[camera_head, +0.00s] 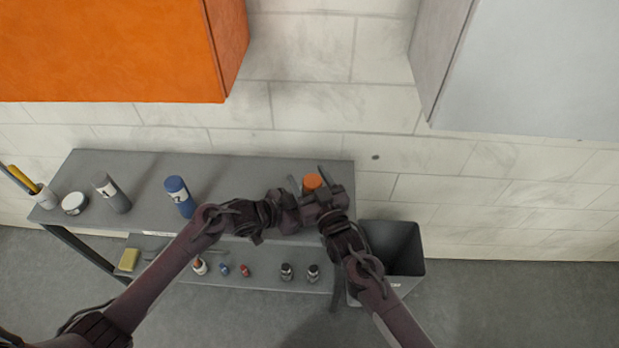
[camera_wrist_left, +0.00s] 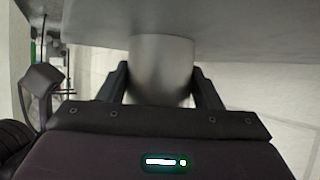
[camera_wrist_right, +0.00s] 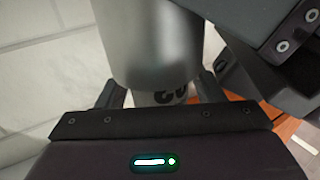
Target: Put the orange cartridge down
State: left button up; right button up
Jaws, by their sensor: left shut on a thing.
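The orange-topped cartridge (camera_head: 312,182) shows its orange end in the head view, just behind my two grippers; my arms hide its lower part. My left gripper (camera_head: 278,212) is shut on it. In the left wrist view a grey cylinder (camera_wrist_left: 162,70) is between the left fingers, against a grey surface. My right gripper (camera_head: 322,198) is close beside the left one. In the right wrist view a grey cylinder (camera_wrist_right: 150,45) with a printed label lies between and beyond the right fingers; I cannot tell whether they grip it.
On the grey table (camera_head: 250,172) stand a blue-topped cartridge (camera_head: 180,197), a grey cartridge (camera_head: 112,193), a white jar (camera_head: 75,203) and a pen cup (camera_head: 42,196). Below are a yellow sponge (camera_head: 129,259) and several small bottles. A dark bin (camera_head: 408,250) stands right.

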jog(key=shift+r, duration=0.15)
jog(key=v, duration=1.2)
pick_arm(q)
jog(key=o, duration=0.8)
